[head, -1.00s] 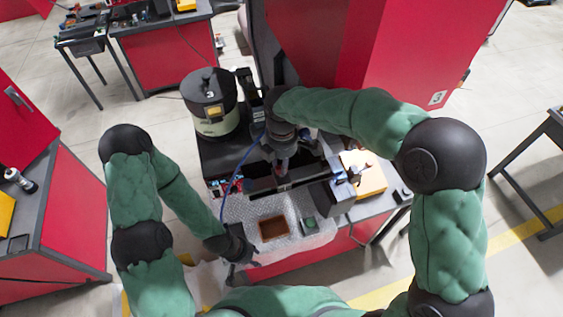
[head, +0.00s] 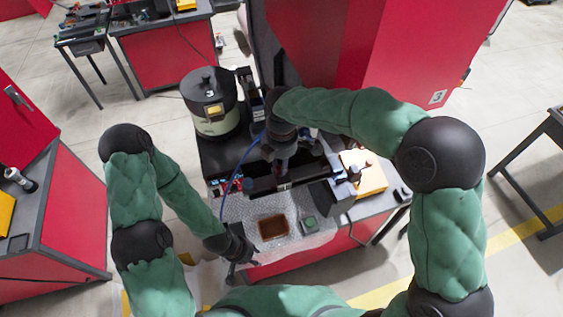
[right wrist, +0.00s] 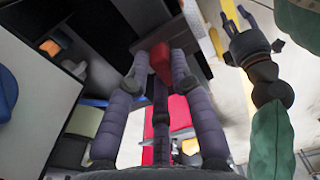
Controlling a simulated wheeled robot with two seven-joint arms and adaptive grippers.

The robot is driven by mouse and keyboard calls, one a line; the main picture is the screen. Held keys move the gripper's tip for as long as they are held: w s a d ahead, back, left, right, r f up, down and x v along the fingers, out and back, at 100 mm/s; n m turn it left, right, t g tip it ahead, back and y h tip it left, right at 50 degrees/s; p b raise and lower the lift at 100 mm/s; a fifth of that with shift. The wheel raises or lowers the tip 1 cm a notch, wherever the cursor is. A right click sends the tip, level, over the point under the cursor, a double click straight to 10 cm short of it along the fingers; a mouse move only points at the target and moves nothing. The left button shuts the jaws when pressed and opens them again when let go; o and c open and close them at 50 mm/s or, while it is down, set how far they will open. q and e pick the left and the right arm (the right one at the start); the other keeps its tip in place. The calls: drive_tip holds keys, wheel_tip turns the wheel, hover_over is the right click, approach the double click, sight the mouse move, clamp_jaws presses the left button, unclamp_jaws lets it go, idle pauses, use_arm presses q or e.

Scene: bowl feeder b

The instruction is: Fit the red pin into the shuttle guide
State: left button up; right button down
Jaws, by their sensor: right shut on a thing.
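My right gripper (head: 282,168) points down over the dark feeder machine in the middle of the head view. In the head view the pin is hidden by the gripper. My left gripper (head: 240,254) is low beside the bench's front left, apart from the machine; its jaws are too small to read.
A bowl feeder drum (head: 211,103) stands behind left of the machine. A brown tray (head: 273,227) and a small green block (head: 309,223) rest on the clear wrap (head: 240,209) in front. A yellow box (head: 366,178) is at right. A red cabinet (head: 375,60) rises behind.

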drive_tip(key=shift+f, duration=0.6)
idle(2.0)
drive_tip(key=c, duration=1)
unclamp_jaws()
drive_tip(key=shift+r, duration=0.1)
wheel_tip(320, 180, up, 7)
drive_tip(key=shift+r, duration=0.15)
drive_tip(key=shift+s, duration=0.1)
